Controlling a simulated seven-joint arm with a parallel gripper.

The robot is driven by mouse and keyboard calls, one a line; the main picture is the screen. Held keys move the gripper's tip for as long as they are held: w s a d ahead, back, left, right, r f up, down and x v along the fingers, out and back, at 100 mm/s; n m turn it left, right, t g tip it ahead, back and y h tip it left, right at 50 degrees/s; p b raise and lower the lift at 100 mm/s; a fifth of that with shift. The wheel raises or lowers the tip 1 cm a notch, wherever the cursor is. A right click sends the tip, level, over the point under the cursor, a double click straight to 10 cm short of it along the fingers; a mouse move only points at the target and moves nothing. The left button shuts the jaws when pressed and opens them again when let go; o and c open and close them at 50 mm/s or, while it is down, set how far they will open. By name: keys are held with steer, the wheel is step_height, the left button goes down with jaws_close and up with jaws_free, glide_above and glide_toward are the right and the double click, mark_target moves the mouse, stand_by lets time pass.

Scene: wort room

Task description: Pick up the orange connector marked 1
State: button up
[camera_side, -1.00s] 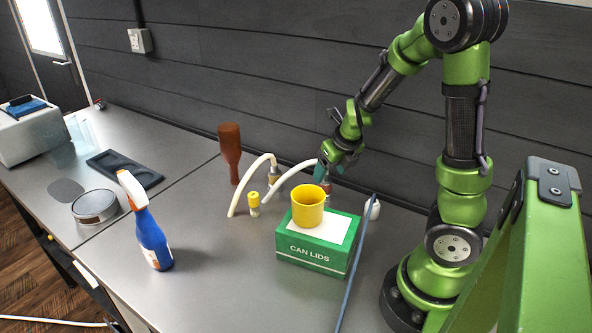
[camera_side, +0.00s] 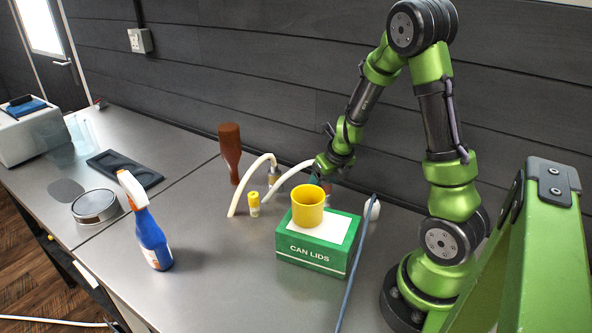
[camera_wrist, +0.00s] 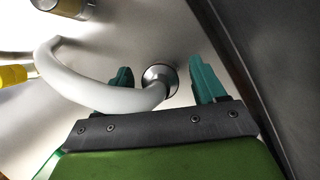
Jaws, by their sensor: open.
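Two white hoses end in connectors by the wall. The near-wall hose (camera_wrist: 108,98) runs to a metal-ringed connector (camera_wrist: 160,76) that lies between my fingers in the wrist view. In the side view my gripper (camera_side: 325,177) mostly hides that connector. My gripper (camera_wrist: 160,66) is open, with one teal finger on each side and a gap around the ring. The other hose (camera_side: 250,176) ends in a tan connector (camera_side: 275,174) to the left, which also shows at the top left of the wrist view (camera_wrist: 75,8). No number is readable and no clear orange shows on either.
A green CAN LIDS box (camera_side: 301,258) with a yellow cup (camera_side: 308,214) on it stands in front of my gripper. A blue rod (camera_side: 356,260) and white bottle (camera_side: 374,208) are right of it.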

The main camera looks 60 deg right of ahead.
steer(key=c, duration=1.3)
steer(key=shift+o, duration=0.2)
steer(key=shift+r, duration=0.1)
